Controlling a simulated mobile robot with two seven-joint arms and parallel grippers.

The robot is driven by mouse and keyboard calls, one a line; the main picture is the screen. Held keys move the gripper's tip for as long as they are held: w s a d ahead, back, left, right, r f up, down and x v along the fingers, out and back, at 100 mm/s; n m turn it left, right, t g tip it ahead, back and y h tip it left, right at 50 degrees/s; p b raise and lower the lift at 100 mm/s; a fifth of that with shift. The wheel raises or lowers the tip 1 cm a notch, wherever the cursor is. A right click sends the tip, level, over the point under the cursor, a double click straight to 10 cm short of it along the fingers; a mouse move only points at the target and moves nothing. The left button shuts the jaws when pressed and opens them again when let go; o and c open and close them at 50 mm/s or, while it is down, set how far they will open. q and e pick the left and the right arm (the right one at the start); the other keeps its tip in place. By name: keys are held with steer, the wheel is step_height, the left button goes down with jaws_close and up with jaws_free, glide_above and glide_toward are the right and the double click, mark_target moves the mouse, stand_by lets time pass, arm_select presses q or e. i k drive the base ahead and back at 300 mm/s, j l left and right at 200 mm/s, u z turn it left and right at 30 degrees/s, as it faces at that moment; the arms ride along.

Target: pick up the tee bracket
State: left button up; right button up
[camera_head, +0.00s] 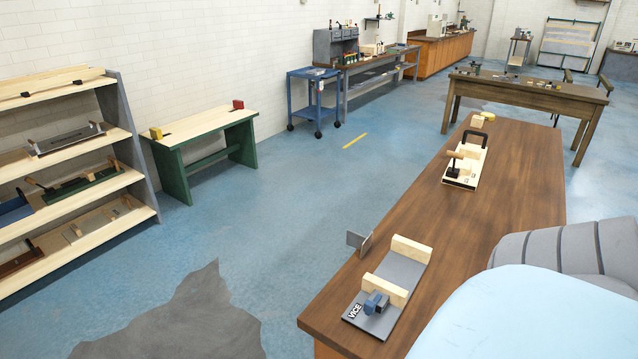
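A small grey angled metal piece (361,243), which looks like the tee bracket, stands upright at the left edge of the brown wooden workbench (520,165). It is just left of a grey vice board (400,271) with two pale wooden jaws and a blue block near its front end. The piece looks apart from the board, though its foot is hard to make out. Neither of my grippers shows in the head view.
Farther back on the bench are a board with a black handle (466,165) and small yellowish blocks (480,120). Wooden shelves (75,225) and a green-legged bench (205,135) stand left. Blue floor (270,220) between them and the workbench is open.

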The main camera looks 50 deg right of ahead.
mark_target(357, 241)
steer(key=i+j+z, duration=0.15)
steer(key=i, duration=0.35)
steer(key=i+j+z, duration=0.1)
steer(key=i, duration=0.35)
steer(key=i+j+z, duration=0.15)
steer(key=i, duration=0.35)
steer(key=i+z, duration=0.2)
steer(key=z, duration=0.2)
steer(key=i+z, duration=0.2)
steer(key=z, duration=0.15)
steer(key=i+j+z, duration=0.15)
steer(key=z, duration=0.25)
steer(key=i+j+z, duration=0.15)
steer(key=z, duration=0.25)
